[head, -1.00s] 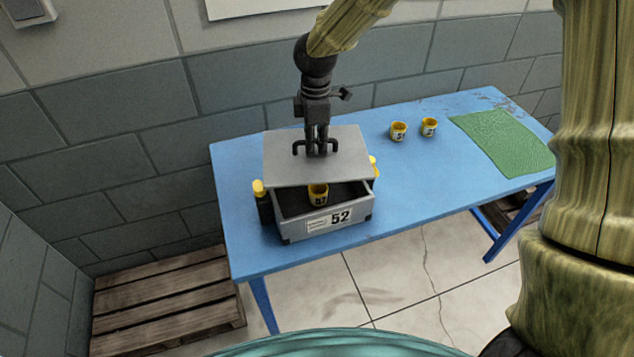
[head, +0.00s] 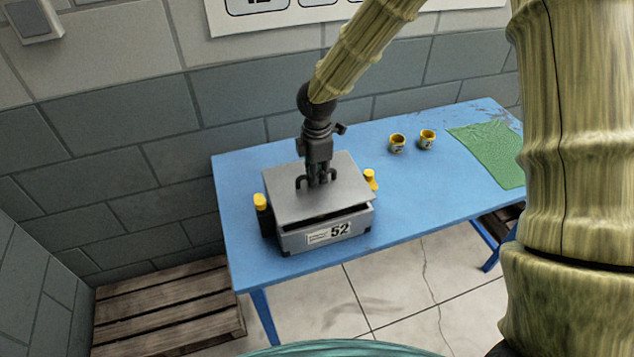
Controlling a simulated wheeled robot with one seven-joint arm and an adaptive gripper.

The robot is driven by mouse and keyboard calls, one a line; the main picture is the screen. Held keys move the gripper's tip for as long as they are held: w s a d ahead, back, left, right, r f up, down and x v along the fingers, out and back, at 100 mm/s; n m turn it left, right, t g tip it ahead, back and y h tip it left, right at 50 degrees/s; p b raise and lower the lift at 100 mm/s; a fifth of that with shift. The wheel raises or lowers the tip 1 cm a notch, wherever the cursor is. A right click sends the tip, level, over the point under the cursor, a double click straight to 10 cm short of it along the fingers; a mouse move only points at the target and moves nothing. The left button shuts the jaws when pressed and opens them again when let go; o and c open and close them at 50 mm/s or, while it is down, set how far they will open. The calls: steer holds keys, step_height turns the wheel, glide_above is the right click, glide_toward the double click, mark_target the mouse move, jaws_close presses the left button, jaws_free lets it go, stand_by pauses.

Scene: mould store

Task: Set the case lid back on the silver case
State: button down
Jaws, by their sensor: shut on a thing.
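The silver case (head: 308,243) stands on the blue table, with a "52" label on its front wall. The flat grey case lid (head: 290,203) is over the case and covers most of its opening. A dark gap shows between the lid's front edge and the case's front rim, mostly toward the right. The lid looks slightly tilted. My gripper (head: 319,184) is shut on the lid's dark handle from above. The inside of the case is now hidden by the lid.
Yellow-capped bottles stand close to the case, one at its left (head: 262,213) and one at its right (head: 370,180). The blue table (head: 242,262) is clear in front.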

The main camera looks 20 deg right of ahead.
steer(key=shift+f+p, duration=0.45)
steer(key=shift+f, duration=1.4)
steer(key=shift+f, duration=0.25)
steer(key=c, duration=1.5)
jaws_free()
step_height(320, 180, up, 12)
steer(key=b, duration=0.2)
steer(key=shift+r+b, duration=0.25)
steer(key=shift+b, duration=0.05)
